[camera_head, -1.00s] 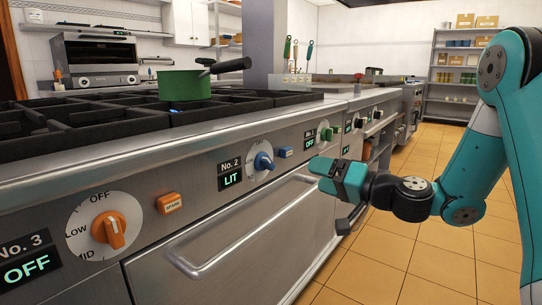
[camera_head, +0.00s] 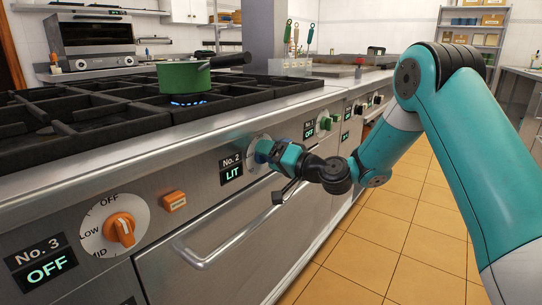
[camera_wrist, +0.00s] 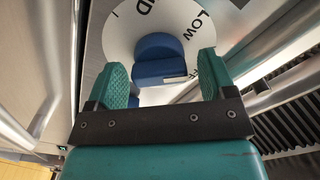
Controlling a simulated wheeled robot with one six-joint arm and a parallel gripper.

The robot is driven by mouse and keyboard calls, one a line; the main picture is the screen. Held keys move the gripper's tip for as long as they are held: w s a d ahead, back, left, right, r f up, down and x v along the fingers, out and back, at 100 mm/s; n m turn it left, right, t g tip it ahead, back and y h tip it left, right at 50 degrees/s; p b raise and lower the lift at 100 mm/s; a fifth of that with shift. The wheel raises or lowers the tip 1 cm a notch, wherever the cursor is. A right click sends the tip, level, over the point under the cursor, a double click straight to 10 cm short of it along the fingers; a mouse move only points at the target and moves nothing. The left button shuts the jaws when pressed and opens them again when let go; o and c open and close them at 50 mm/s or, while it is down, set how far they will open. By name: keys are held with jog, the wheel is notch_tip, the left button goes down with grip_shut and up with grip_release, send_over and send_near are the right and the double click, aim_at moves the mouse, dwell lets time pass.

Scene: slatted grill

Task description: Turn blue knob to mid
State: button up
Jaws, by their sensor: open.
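The blue knob (camera_wrist: 158,58) sits on a white dial in the wrist view, where part of MID and LOW show on the dial (camera_wrist: 118,38). My gripper (camera_wrist: 164,72) is open, with one teal finger on each side of the knob and a gap visible beside it. In the head view my gripper (camera_head: 274,152) is at the No. 2 dial and covers most of the knob. The No. 2 display (camera_head: 231,168) reads LIT. A blue flame (camera_head: 187,101) burns under the green pot (camera_head: 184,78).
An orange knob (camera_head: 121,229) with the No. 3 display (camera_head: 41,262) reading OFF is at left. An orange spark button (camera_head: 174,201) lies between. A green knob (camera_head: 326,123) is further right. An oven handle (camera_head: 215,255) juts out below. The tiled floor (camera_head: 400,230) is clear.

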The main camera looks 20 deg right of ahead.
jog(key=c, duration=0.9)
jog(key=shift+c, duration=0.2)
jog(key=shift+f+b, duration=0.1)
jog(key=shift+b, duration=0.3)
jog(key=n+b, duration=0.1)
jog(key=b, duration=0.1)
jog(key=n+b, duration=0.2)
jog(key=b, duration=0.1)
jog(key=shift+f+n, duration=0.2)
jog(key=shift+n, duration=0.1)
jog(key=n+b, duration=0.4)
jog(key=b, duration=0.3)
jog(key=shift+s+a+n, duration=0.1)
jog(key=shift+s+n, duration=0.05)
jog(key=shift+n, duration=0.15)
jog(key=n+b, duration=0.5)
jog(key=b, duration=0.2)
jog(key=shift+a, duration=0.1)
jog(key=n+b, duration=0.2)
jog(key=b, duration=0.1)
jog(key=shift+r, duration=0.2)
jog(key=shift+r+n, duration=0.1)
jog(key=shift+n, duration=0.3)
